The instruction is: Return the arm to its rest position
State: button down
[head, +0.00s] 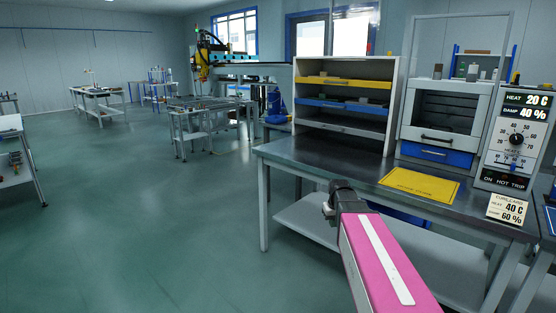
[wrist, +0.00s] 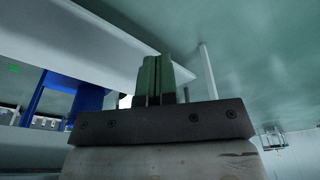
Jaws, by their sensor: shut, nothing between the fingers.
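My gripper (wrist: 156,80) shows in the wrist view, its two dark green fingers together and nothing between them. It points toward a pale bench shelf or panel (wrist: 110,40), with a gap to it that I cannot judge. In the head view my pink arm link (head: 385,265) reaches up from the bottom edge to a dark joint at the bench's front side. My gripper cannot be made out clearly there.
The grey workbench (head: 330,160) carries a shelf rack (head: 345,70), a cabinet with a blue drawer (head: 437,153), a yellow mat (head: 420,185) and a control panel (head: 516,140) reading 20 C and 40 %. A card (head: 508,209) reads 40 C, 60 %. Open floor (head: 150,230) lies left.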

jog(key=s+a+f+m+g, duration=0.1)
jog(key=s+a+f, duration=0.1)
jog(key=s+f, duration=0.3)
jog(key=s+a+f+m+g, duration=0.1)
jog(key=s+f, duration=0.4)
jog(key=s, duration=0.8)
jog(key=shift+a+f, duration=0.2)
jog(key=shift+a, duration=0.3)
